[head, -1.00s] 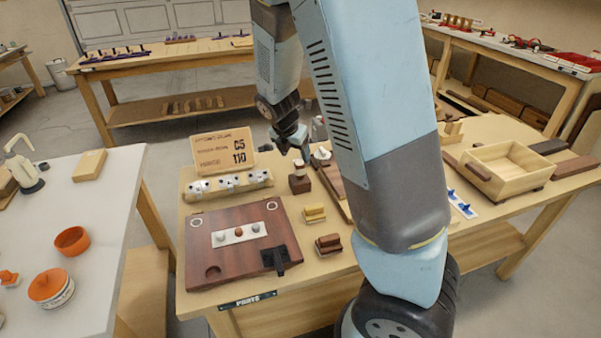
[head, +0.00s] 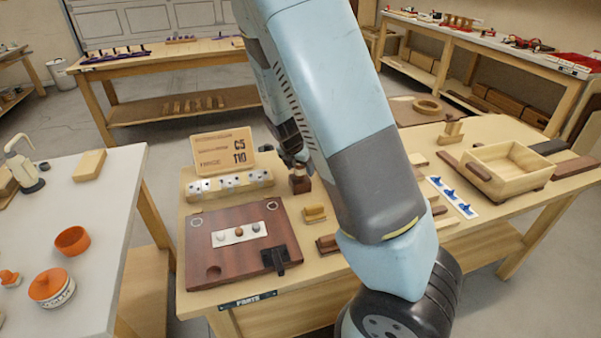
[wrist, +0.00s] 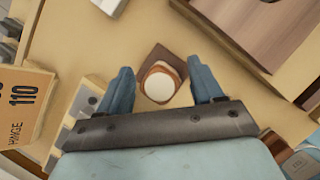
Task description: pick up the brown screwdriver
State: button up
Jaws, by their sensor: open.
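A dark brown block (head: 300,185) stands on the bench behind the reddish-brown board. A piece with a round cream top and brown sides (wrist: 159,82) stands upright in it, seen end-on in the wrist view. It may be the brown screwdriver's handle, but I cannot tell for sure; no shaft shows. My gripper (wrist: 159,70) is open, with one blue finger on each side of this piece and gaps on both sides. In the head view my gripper (head: 298,160) is just above the block, partly hidden by my arm.
The reddish-brown board (head: 238,270) lies in front. A sign (head: 224,152) and a rack of white pieces (head: 230,186) stand left of the block. Small yellow and brown blocks (head: 315,213) are to its right. A wooden box (head: 508,170) sits at the right.

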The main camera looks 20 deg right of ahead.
jog(key=c, duration=0.9)
jog(key=shift+c, duration=0.2)
notch_tip(320, 180, up, 18)
dwell(0.5)
jog(key=o, duration=0.4)
jog(key=c, duration=0.6)
